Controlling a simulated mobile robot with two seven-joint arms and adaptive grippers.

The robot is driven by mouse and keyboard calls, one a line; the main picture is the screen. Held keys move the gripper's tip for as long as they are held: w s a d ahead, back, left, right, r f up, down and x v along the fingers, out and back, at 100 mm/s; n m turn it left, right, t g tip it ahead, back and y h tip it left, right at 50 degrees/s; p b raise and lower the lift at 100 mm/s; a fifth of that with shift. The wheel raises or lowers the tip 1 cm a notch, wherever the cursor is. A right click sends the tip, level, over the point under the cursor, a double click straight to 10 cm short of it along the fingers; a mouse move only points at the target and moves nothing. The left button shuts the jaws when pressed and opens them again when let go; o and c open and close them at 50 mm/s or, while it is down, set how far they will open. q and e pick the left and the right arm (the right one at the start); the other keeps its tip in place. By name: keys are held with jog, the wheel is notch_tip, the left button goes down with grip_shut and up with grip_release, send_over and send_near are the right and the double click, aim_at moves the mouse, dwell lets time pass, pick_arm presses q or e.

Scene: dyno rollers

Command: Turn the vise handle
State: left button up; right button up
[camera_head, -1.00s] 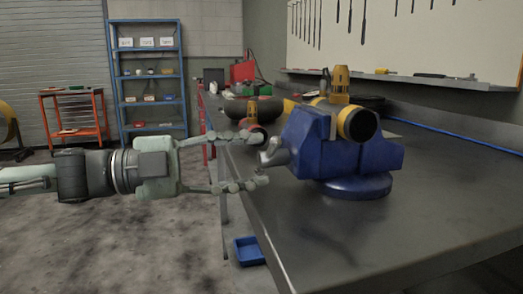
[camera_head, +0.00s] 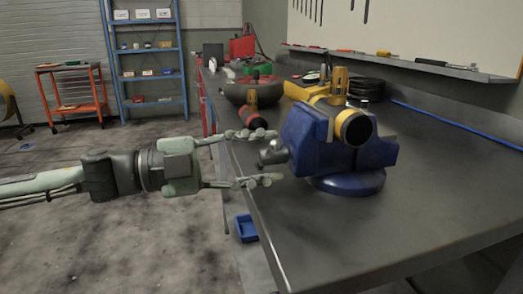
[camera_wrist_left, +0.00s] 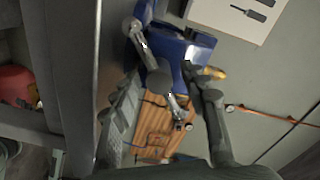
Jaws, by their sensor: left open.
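The blue vise (camera_head: 345,160) stands on a round base near the left edge of the workbench. Its grey metal handle (camera_head: 270,153) sticks out from the vise's left side. My left gripper (camera_head: 276,157) is open, with one finger above the handle and one below it in the head view. In the left wrist view the handle (camera_wrist_left: 147,50) and part of the blue vise (camera_wrist_left: 172,48) show beyond the open left gripper (camera_wrist_left: 168,90). I cannot tell whether a finger touches the handle. My right gripper is not in view.
The grey workbench (camera_head: 430,215) is clear in front of the vise. A dark round bowl (camera_head: 240,92), a red and black bottle-like item and yellow tools lie behind it. A blue bin (camera_head: 246,229) sits low under the bench's left edge. Blue shelves (camera_head: 148,60) stand farther back.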

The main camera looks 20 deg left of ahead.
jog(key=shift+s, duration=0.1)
pick_arm(q)
grip_shut()
dwell(0.3)
jog(key=shift+m, duration=0.3)
jog(key=shift+m+b, duration=0.3)
jog(key=shift+b, duration=0.05)
jog(key=shift+f+m+b, duration=0.1)
jog(key=shift+m+b, duration=0.2)
jog(key=shift+m, duration=0.3)
jog(key=shift+m+b, duration=0.7)
jog(key=shift+m, duration=1.3)
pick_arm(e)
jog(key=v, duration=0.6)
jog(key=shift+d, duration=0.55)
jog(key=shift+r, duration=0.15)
